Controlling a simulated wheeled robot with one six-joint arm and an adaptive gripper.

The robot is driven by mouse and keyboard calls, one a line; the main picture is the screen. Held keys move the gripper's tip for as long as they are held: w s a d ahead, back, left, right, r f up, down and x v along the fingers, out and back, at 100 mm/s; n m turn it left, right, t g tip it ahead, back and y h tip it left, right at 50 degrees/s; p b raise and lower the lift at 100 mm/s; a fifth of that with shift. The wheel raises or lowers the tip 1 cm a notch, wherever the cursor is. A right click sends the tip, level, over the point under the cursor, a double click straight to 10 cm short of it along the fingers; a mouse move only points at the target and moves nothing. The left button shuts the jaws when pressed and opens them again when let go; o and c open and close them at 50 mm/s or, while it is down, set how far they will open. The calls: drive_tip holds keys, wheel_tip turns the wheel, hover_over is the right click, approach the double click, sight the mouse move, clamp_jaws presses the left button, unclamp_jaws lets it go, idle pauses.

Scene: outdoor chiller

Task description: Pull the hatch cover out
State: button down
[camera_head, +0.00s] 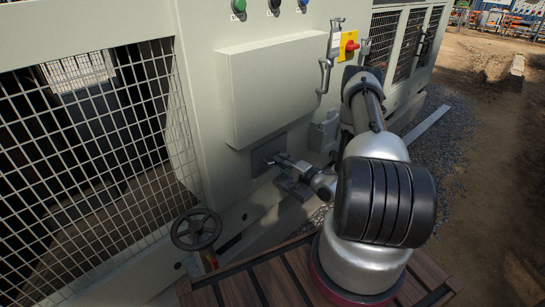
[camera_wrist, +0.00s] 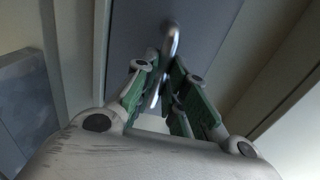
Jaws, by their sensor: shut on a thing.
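The hatch cover (camera_wrist: 208,28) is a dark grey panel set in the pale chiller wall. In the head view it is the small grey square (camera_head: 259,155) below the protruding pale box. A shiny curved metal handle (camera_wrist: 171,40) stands out from the cover. My gripper (camera_wrist: 163,85) has its green-sided fingers closed around the handle. In the head view my gripper (camera_head: 275,160) reaches in from the right and touches the front of the cover, hiding part of it. I cannot tell whether the cover stands out from its frame.
The pale box (camera_head: 275,90) juts out just above the hatch. A handwheel (camera_head: 196,229) is at lower left beside the mesh panel (camera_head: 95,140). A red and yellow switch (camera_head: 349,46) and a metal door handle (camera_head: 325,75) are at upper right. Open gravel (camera_head: 450,130) lies to the right.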

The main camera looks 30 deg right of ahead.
drive_tip(key=shift+s+d, duration=0.25)
drive_tip(key=shift+s, duration=0.4)
idle(0.3)
drive_tip(key=shift+v, duration=1.55)
drive_tip(key=shift+a, duration=0.1)
